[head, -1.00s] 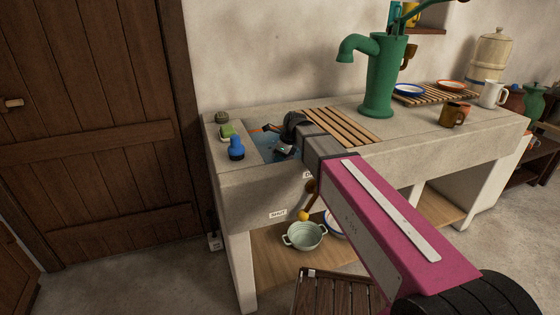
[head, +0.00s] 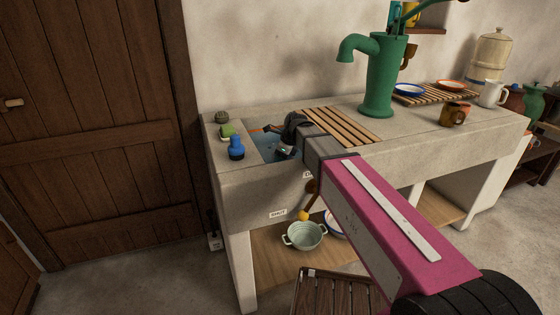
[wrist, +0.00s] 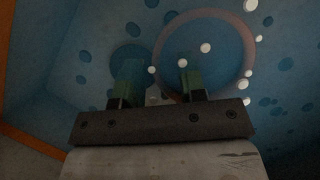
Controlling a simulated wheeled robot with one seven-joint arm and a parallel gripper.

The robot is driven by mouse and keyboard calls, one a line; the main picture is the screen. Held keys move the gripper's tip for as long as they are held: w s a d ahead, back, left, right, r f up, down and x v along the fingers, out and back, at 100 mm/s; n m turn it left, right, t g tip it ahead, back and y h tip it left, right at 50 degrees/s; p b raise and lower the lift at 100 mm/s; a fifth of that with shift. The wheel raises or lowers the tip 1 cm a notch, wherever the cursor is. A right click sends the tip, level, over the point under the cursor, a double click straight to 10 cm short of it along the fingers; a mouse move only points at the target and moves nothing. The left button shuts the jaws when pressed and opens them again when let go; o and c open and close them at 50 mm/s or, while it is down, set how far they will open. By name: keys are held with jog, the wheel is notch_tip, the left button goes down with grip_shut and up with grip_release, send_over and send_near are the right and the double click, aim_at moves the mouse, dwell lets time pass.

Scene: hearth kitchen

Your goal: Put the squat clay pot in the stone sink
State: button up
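The stone sink (head: 262,192) is set in the left end of the counter, and a blue surface with an orange edge shows inside it. My gripper (head: 285,152) is down in the sink opening. In the wrist view, the two green-tipped fingers of my gripper (wrist: 160,82) stand apart with nothing visible between them. They are over a blue spotted surface (wrist: 75,75) with white dots. A thin brownish ring (wrist: 165,38) shows beyond the fingers; I cannot tell whether it is the pot's rim. No squat clay pot can be made out for sure in the sink.
A blue bottle (head: 237,150) and a green item (head: 227,131) stand on the sink's left ledge. A slatted wooden rack (head: 341,126) lies right of my gripper, before the green pump (head: 382,75). A brown mug (head: 453,114) and a reddish-brown pot (head: 514,99) are far right.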

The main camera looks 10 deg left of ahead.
jog(key=v, duration=1.1)
dwell(0.6)
jog(key=shift+d+r, duration=0.1)
